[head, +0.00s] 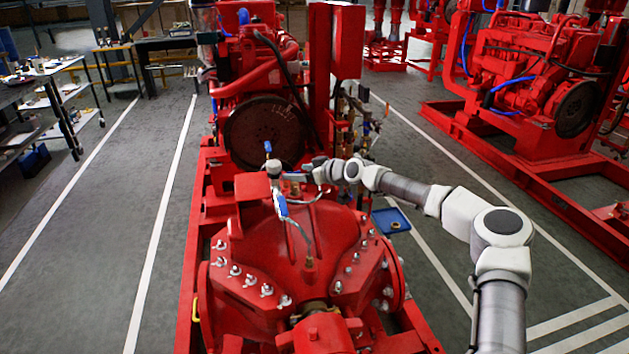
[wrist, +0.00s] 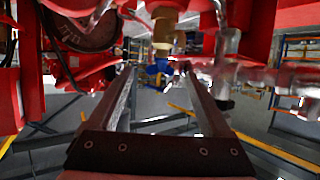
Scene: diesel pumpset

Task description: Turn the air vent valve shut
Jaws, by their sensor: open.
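In the wrist view, a brass valve (wrist: 163,30) with a blue handle (wrist: 160,68) is at upper middle, beyond the gap of my gripper (wrist: 158,74). My gripper's two long fingers are apart, with nothing clearly held between them. In the head view, a blue lever (head: 280,205) sits above the red pump casing, and a smaller blue handle (head: 267,147) stands a little farther back. I cannot tell for sure which of them is the air vent valve. My gripper (head: 268,177) reaches in from the right close to both; its fingertips are hard to make out.
The red pump casing (head: 300,245) with several bolts lies below my gripper. A flywheel (head: 265,132) and engine stand behind, with a tall red cabinet (head: 336,45). Thin pipes (wrist: 270,75) cross the wrist view's right. A blue tray (head: 391,221) lies on the floor.

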